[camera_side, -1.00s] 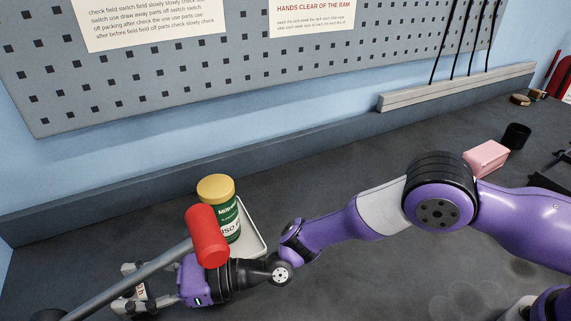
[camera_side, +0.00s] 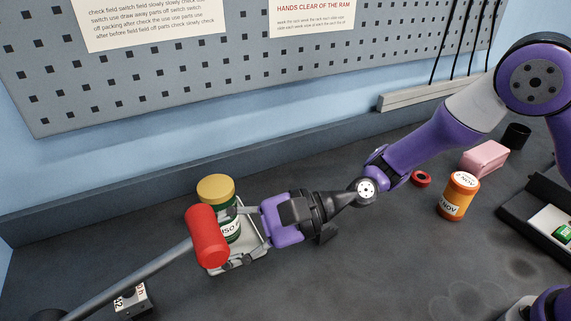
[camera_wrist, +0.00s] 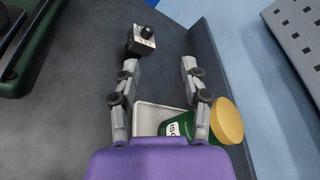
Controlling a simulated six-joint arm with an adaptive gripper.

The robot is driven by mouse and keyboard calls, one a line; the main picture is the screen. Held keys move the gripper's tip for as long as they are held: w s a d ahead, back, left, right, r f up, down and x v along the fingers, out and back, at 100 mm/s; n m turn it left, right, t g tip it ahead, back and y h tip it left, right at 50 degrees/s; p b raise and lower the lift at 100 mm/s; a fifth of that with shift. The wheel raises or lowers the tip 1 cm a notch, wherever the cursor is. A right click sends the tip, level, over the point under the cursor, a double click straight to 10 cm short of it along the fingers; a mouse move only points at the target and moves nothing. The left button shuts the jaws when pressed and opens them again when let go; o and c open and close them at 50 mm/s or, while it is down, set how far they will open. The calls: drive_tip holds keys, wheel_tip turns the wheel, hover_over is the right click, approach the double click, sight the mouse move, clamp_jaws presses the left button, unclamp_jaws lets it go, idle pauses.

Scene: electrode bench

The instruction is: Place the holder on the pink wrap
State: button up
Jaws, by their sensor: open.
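A small metal block with dark printing (camera_side: 132,300), which I take for the holder, stands on the bench at lower left, partly behind a grey rod. In the wrist view the block with a black knob on top (camera_wrist: 141,42) is ahead of my fingers, toward the left one. The pink wrap (camera_side: 484,158) is a pink block-shaped piece at the right back. My gripper (camera_side: 228,240) is open and empty, above the white tray beside the green jar; its fingers (camera_wrist: 160,66) are spread in the wrist view. The red cylinder hides part of it.
A red cylinder (camera_side: 207,236) on the grey rod is in front. An orange jar (camera_side: 458,196), a red ring (camera_side: 421,179) and a black cup (camera_side: 517,136) lie rightward. The middle bench is clear.

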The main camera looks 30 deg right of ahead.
drive_tip(key=s+d+r+n+t+h, duration=0.1)
drive_tip(key=d+n+h, duration=0.3)
drive_tip(key=d, duration=0.4)
drive_tip(key=s+d+r+n+t+h, duration=0.1)
drive_tip(key=d+r+n+h, duration=0.3)
drive_tip(key=d, duration=0.5)
drive_tip(key=s+d+r+n+h, duration=0.2)
drive_tip(key=d+r+n+h, duration=0.1)
drive_tip(key=d, duration=0.6)
drive_tip(key=shift+s+n+t+h, duration=0.25)
drive_tip(key=shift+n+t+h, duration=0.15)
drive_tip(key=shift+h, duration=0.2)
drive_tip(key=shift+o, duration=0.5)
drive_tip(key=s+d+h, duration=0.3)
drive_tip(key=s+d, duration=0.3)
drive_tip(key=d, duration=0.1)
drive_tip(key=shift+s+d+n+g, duration=0.2)
drive_tip(key=shift+s+n+g, duration=0.15)
drive_tip(key=shift+n+g, duration=0.05)
drive_tip(key=shift+r, duration=0.1)
